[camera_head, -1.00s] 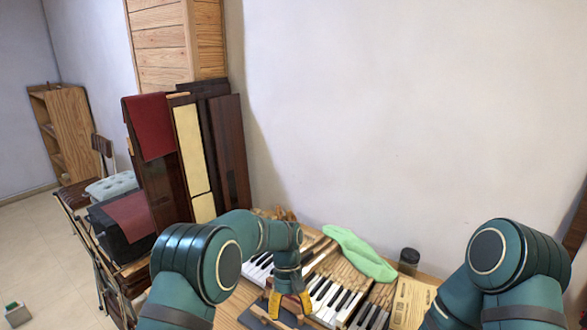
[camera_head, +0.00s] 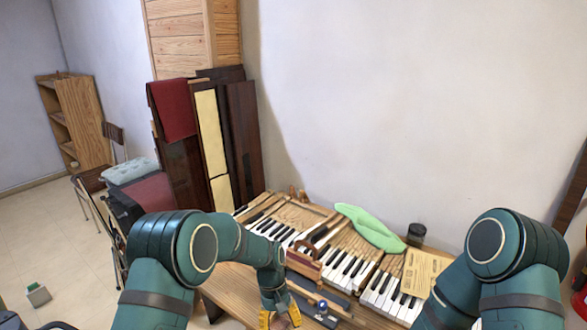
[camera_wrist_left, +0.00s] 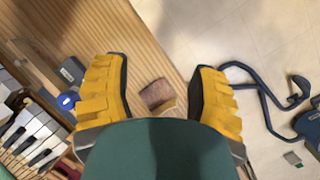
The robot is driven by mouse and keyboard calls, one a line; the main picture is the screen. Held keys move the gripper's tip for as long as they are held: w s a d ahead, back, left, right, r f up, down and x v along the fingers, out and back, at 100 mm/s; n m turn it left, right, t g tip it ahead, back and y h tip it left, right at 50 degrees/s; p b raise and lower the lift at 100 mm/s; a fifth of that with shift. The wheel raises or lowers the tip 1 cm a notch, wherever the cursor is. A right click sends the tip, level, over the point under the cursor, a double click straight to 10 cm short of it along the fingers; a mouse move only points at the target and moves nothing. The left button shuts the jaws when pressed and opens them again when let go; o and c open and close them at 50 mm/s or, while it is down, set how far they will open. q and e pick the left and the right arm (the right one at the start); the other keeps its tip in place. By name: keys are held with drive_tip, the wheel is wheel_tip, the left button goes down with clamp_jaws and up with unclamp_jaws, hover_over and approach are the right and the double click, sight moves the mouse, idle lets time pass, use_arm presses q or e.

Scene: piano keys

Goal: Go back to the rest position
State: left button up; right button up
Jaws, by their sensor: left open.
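My left gripper (camera_head: 280,318) hangs at the front edge of the wooden table, its yellow fingertips pointing down. In the left wrist view its two yellow fingers (camera_wrist_left: 160,88) are wide apart, with nothing held between them. A small brown block (camera_wrist_left: 157,94) shows below, between the fingers, near the table edge. My left arm reaches in from the left, bent at the elbow. My right arm is bent at the right side, and its gripper cannot be made out.
Piano keys (camera_head: 345,270) lie on the wooden table (camera_head: 237,285), with a green cloth (camera_head: 370,228), a dark jar (camera_head: 416,234) and a paper (camera_head: 425,270) behind. A wooden tool (camera_head: 306,258) sits on the keys. Dark panels (camera_head: 240,140) lean at the wall. Floor is open at left.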

use_arm(q)
drive_tip(key=s+a+f+t+h, duration=0.1)
drive_tip(key=s+a+f+t, duration=0.1)
drive_tip(key=s, duration=0.7)
drive_tip(key=s+a+f+t+h, duration=0.1)
drive_tip(key=s+a+f+t, duration=0.2)
drive_tip(key=s, duration=0.7)
wheel_tip(320, 180, down, 3)
drive_tip(key=shift+s+a+f+t+b, duration=0.1)
drive_tip(key=shift+s+a+t+b, duration=0.2)
drive_tip(key=shift+a, duration=0.65)
drive_tip(key=shift+w, duration=0.1)
